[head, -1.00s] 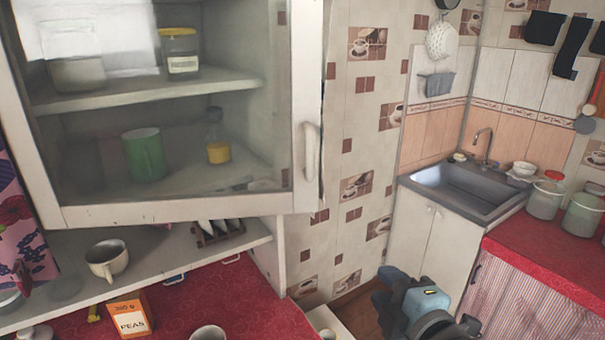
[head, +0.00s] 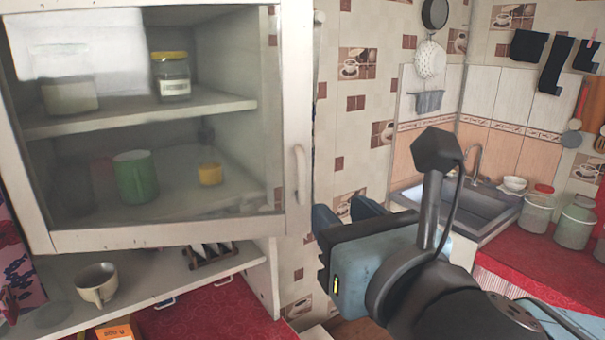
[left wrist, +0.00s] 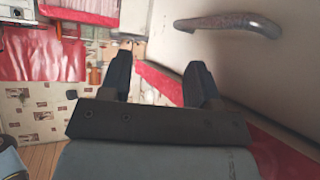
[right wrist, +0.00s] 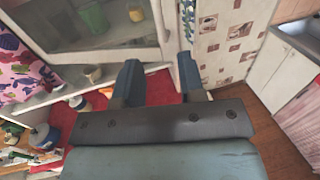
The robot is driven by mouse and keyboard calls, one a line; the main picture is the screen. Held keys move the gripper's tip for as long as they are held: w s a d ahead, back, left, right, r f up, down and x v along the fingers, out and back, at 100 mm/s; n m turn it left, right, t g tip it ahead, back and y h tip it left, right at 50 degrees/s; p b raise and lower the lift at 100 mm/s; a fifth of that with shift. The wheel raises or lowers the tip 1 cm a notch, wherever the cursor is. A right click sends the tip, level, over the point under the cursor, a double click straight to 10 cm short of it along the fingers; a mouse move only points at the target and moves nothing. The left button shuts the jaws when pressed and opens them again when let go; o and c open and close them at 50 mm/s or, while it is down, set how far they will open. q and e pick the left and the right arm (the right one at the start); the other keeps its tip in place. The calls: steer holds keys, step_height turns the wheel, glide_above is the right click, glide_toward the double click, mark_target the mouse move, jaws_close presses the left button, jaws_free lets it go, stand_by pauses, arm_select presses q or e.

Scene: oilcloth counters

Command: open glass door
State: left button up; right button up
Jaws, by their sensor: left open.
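The glass door (head: 297,95) of the white wall cabinet fills the left of the head view and looks shut. Its pale upright handle (head: 300,175) is on the right side of the frame; the handle also shows near the top of the right wrist view (right wrist: 161,22). My right gripper (head: 346,212) is open and empty, below and right of the handle, apart from it. In the right wrist view its fingers (right wrist: 158,62) point toward the door's lower right corner. My left gripper (left wrist: 160,62) is open and empty, out of the head view.
Jars and a green mug (head: 136,178) stand behind the glass. A cup (head: 96,284) sits on the shelf below. A sink (head: 460,210) and jars are at right. A metal handle (left wrist: 230,23) on a pale panel is near my left gripper.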

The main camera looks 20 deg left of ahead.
mark_target(304, 179)
steer(key=p+x, duration=0.2)
steer(key=x, duration=0.9)
steer(key=shift+w+a+f+p, duration=0.1)
steer(key=shift+w+a+p, duration=0.2)
steer(key=shift+w, duration=0.1)
jaws_close()
